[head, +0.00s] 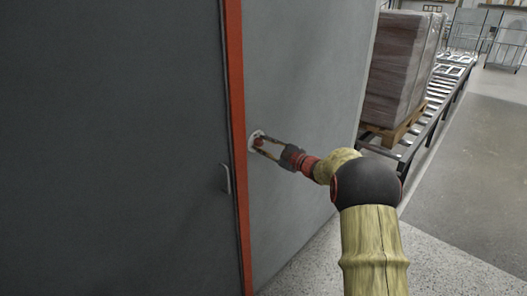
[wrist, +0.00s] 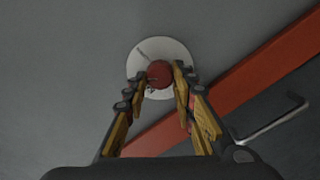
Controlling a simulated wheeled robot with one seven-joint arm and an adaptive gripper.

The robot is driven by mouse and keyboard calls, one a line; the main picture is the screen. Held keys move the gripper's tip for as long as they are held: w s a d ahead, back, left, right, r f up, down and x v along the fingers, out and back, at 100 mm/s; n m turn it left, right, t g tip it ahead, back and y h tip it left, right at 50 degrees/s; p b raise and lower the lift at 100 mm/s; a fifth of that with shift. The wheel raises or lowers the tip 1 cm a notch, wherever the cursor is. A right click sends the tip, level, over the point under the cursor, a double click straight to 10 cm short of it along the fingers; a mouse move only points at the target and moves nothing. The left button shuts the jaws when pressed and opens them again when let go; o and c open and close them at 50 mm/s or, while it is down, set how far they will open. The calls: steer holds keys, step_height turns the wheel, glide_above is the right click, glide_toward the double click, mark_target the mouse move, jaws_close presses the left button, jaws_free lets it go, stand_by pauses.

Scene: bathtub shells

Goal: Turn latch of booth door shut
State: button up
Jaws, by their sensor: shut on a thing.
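The booth door (head: 110,140) is a dark grey panel at the left of the head view, flush within an orange-red frame (head: 236,120). A metal handle (head: 226,178) sits near its right edge. Right of the frame, on the grey wall, is a round white plate with a red knob (wrist: 159,73), which looks like the latch. My gripper (head: 259,140) reaches the knob from the right. In the wrist view my gripper's fingers (wrist: 164,80) stand on both sides of the knob and are shut on it. The knob's lower part is partly hidden by the fingertips.
The grey wall (head: 300,75) around the knob is clear. The door handle (wrist: 270,122) shows at the lower right of the wrist view. Wrapped stacked goods (head: 395,70) stand on a pallet on a roller conveyor (head: 430,115) at the right. The floor (head: 470,180) there is open.

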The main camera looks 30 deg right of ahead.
steer(key=n+b, duration=0.4)
steer(key=n, duration=0.1)
steer(key=shift+f+b, duration=0.3)
steer(key=shift+b, duration=0.05)
steer(key=shift+n+b, duration=1.05)
steer(key=shift+n, duration=0.35)
steer(key=o, duration=1.2)
steer(key=shift+r, duration=0.15)
steer(key=shift+c, duration=0.2)
steer(key=v, duration=1.2)
